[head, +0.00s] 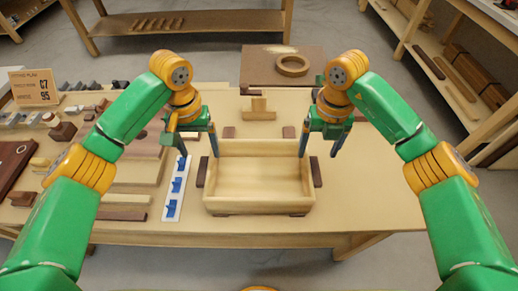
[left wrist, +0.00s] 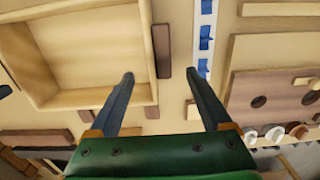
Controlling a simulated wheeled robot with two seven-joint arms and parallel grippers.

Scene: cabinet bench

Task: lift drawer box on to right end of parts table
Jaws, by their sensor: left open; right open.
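The drawer box (head: 258,205) is an open, pale wooden box on the parts table (head: 372,195), near the middle. It also shows at the left of the left wrist view (left wrist: 90,99). My left gripper (head: 198,150) is open at the box's far left corner. In the left wrist view its fingers (left wrist: 162,82) appear on either side of the box wall, one over the inside and one outside. My right gripper (head: 320,150) is open at the far right corner, with one finger near the wall and one outside. Neither visibly grips the box; finger height is unclear.
Small dark blocks (head: 317,173) sit around the box. A white strip with blue pieces (head: 176,188) lies left of it. Many wooden parts and a sign (head: 34,87) fill the table's left. A board with a ring (head: 291,66) is behind. The table's right end is bare.

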